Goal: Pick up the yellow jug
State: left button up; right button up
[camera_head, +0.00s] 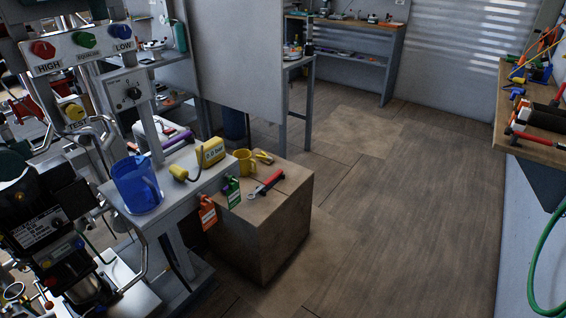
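A yellow jug (244,162) stands upright on top of a brown wooden block (270,240), near its back left edge. It looks like a small mug, and its left side is partly covered by a yellow box-shaped device (210,152). A translucent blue jug (137,185) stands on the grey machine shelf to the left. I cannot make out either of my grippers in this view.
A red-handled tool (266,184) lies on the block in front of the yellow jug. Orange (208,212) and green (232,192) tags hang at the shelf edge. Machinery crowds the left. A tool bench (535,150) stands right. The middle floor is clear.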

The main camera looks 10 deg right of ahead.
aim_at(244, 157)
jog(key=i+l+u, duration=0.1)
jog(key=i+u, duration=0.3)
jog(key=i, duration=0.75)
